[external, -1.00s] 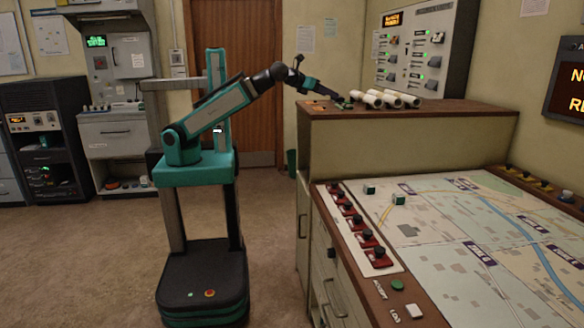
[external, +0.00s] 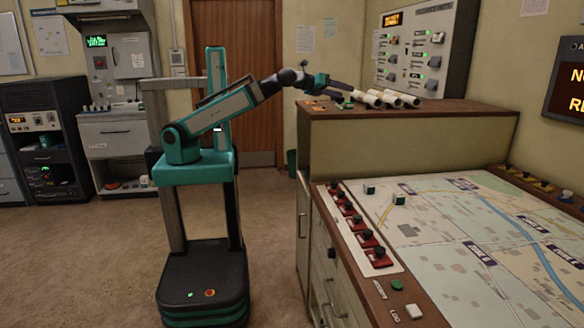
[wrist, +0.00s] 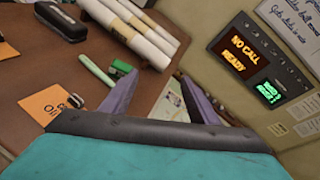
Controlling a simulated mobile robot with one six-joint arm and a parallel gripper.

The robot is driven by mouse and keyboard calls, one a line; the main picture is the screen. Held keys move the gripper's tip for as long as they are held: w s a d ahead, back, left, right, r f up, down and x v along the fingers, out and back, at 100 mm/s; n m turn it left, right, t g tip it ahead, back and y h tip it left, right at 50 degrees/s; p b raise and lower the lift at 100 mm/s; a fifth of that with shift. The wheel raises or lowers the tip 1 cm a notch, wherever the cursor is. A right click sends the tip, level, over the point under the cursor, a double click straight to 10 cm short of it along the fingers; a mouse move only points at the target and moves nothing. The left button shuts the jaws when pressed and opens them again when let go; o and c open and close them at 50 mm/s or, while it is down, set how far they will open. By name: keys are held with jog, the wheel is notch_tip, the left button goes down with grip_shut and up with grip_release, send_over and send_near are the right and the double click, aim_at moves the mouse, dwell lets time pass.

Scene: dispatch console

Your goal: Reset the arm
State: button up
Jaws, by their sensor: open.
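My gripper (external: 345,88) is stretched over the wooden cabinet top (external: 450,107) at the back, pointing right. In the wrist view my gripper (wrist: 160,90) has its two purple fingers spread apart with nothing between them. A small green block (wrist: 121,69) and a pale green stick-like piece (wrist: 97,72) lie on the wood just beyond the left finger. In the external view the green pieces (external: 344,104) sit below the fingers. My arm is extended from its column and raised.
White rolled papers (external: 392,99) lie right of the gripper. An orange card (wrist: 45,105) and a black stapler (wrist: 61,22) are on the same top. A switch panel (external: 423,50) is on the wall behind. A map table (external: 450,220) with red-based switches stands in front.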

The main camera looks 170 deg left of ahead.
jog(key=shift+w+a, duration=0.3)
jog(key=shift+a, duration=0.1)
jog(key=w+d+f+n+t+h+p, duration=0.1)
jog(key=w+d+f+t, duration=0.1)
jog(key=w+f, duration=0.8)
jog(key=w+d+f+n+t+h+p, duration=0.1)
jog(key=w+d+f+t+p, duration=0.15)
jog(key=w+f, duration=0.75)
jog(key=w+d+f+h+p, duration=0.1)
jog(key=w+d+f+h, duration=0.2)
jog(key=w+d+f, duration=0.65)
jog(key=w+d+f+h, duration=0.3)
jog(key=w+d+f, duration=0.4)
jog(key=d+f, duration=0.55)
jog(key=s+d+f+n+g+h, duration=0.1)
jog(key=s+d+f+h, duration=0.1)
jog(key=d+f, duration=0.85)
jog(key=s+d+f+n+g+h, duration=0.1)
jog(key=d+f, duration=0.7)
jog(key=d, duration=0.5)
jog(key=s+d+f+n+g+h+b, duration=0.3)
jog(key=s+d+f+n+g+b, duration=0.2)
jog(key=s+d+f, duration=1.1)
jog(key=s+d+n, duration=0.1)
jog(key=s+d, duration=0.2)
jog(key=s, duration=0.1)
jog(key=shift+s+d+f+n+h, duration=0.2)
jog(key=shift+d+f+n+h, duration=0.1)
jog(key=shift+d+f+h, duration=0.1)
